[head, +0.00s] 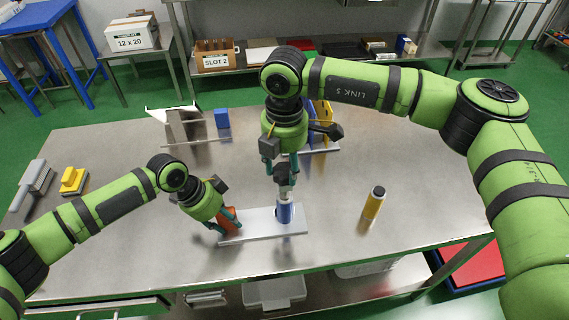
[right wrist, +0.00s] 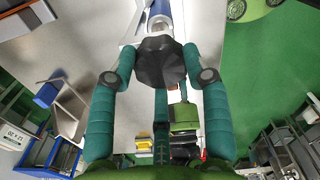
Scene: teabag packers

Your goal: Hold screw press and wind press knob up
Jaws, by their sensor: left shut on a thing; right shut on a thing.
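The screw press stands near the table's front middle, with a white base plate (head: 262,229), an upright blue body (head: 284,213) and a dark knob on top. In the right wrist view the black knob (right wrist: 160,62) sits between my teal fingers. My right gripper (head: 282,174) comes from above and is shut on the knob; the fingers partly hide it in the head view. My left gripper (head: 228,225) is low at the plate's left end, shut on an orange-red part (head: 231,214) there. The fingers hide some of that part.
A yellow canister with a dark cap (head: 374,203) stands right of the press. A yellow block (head: 73,180) and a grey brush-like tool (head: 34,183) lie at the left. Racks with a blue box (head: 222,119) stand behind.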

